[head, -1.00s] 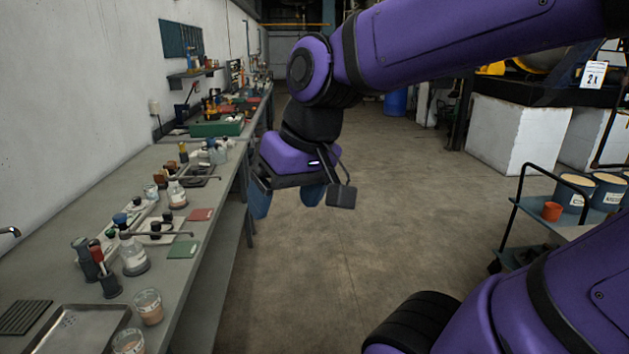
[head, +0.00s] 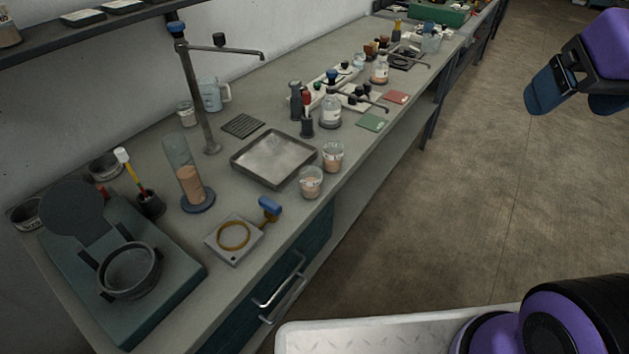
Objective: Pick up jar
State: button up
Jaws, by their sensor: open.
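Two small glass jars with pinkish-brown contents, one (head: 311,184) nearer and one (head: 333,157) just behind it, stand upright near the bench's front edge, right of a metal tray (head: 275,160). I cannot tell which jar the task means. A glass bottle with a white label (head: 331,111) stands behind them, and another bottle (head: 380,70) is farther back. My gripper (head: 578,98) is open and empty at the upper right, over the floor and well away from the jars. Part of it is cut off by the picture edge.
The long bench (head: 235,170) also holds a tall glass cylinder (head: 185,175), a tap (head: 193,85), a ring plate (head: 234,238) and a green device (head: 170,270). A shelf (head: 90,30) overhangs the back. The floor (head: 470,200) beside the bench is clear.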

aim_at(309, 175)
jog(key=i+l+u, duration=0.1)
jog(key=l+u, duration=1.05)
jog(key=i+j, duration=0.05)
jog(key=j, duration=0.05)
